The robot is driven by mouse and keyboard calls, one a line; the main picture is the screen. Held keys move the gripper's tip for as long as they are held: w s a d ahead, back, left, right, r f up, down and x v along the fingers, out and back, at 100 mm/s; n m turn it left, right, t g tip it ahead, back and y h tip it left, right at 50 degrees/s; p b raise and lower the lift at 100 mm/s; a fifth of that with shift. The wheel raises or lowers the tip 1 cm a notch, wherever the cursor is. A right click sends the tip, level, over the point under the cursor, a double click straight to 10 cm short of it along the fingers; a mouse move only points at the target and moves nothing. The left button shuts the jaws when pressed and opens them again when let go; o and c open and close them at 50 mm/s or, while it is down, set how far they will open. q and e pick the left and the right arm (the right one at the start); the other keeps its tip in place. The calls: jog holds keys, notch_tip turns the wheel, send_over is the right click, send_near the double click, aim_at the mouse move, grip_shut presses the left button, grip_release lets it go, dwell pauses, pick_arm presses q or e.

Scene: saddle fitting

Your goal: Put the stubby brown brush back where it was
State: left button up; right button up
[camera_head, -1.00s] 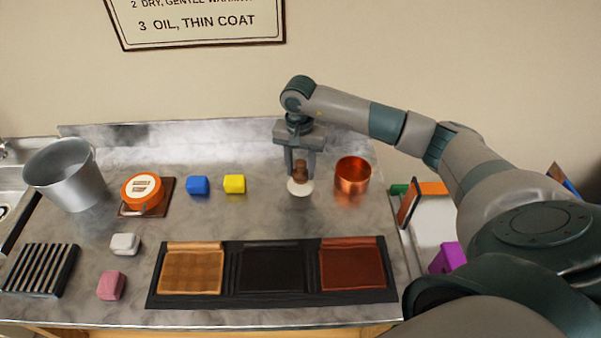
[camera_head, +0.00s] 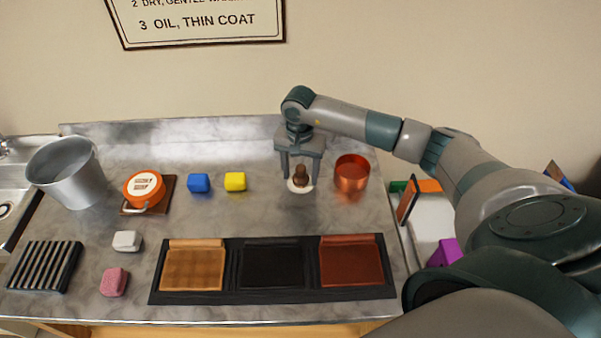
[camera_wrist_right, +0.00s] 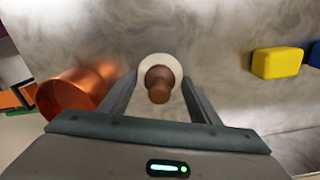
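The stubby brown brush (camera_head: 300,176) stands upright on a pale round base or spot on the metal counter, left of the copper pot. In the right wrist view the brush (camera_wrist_right: 159,84) shows end-on, its knob between the two fingers, with a cream disc (camera_wrist_right: 160,66) around it. My right gripper (camera_head: 300,182) is above and around the brush, its fingers apart with a gap on each side. It also shows in the wrist view (camera_wrist_right: 160,90). Whether the pale disc is part of the brush I cannot tell. My left gripper is not in view.
A copper pot (camera_head: 352,174) stands close right of the gripper. Yellow (camera_head: 235,182) and blue (camera_head: 199,183) blocks lie to the left, then an orange tin (camera_head: 144,190) on a board. A black tray (camera_head: 233,292) with three panels lies in front. Counter between is clear.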

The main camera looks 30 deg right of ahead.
aim_at(300, 167)
jog(key=shift+r+p, duration=0.2)
jog(key=shift+p, duration=0.1)
jog(key=shift+r+b, duration=0.15)
jog(key=shift+b, duration=0.25)
notch_tip(300, 167, up, 10)
jog(key=b, duration=0.4)
jog(key=shift+w+r+b, duration=0.1)
jog(key=shift+b, duration=0.2)
jog(key=shift+r, duration=0.65)
jog(key=shift+r, duration=0.1)
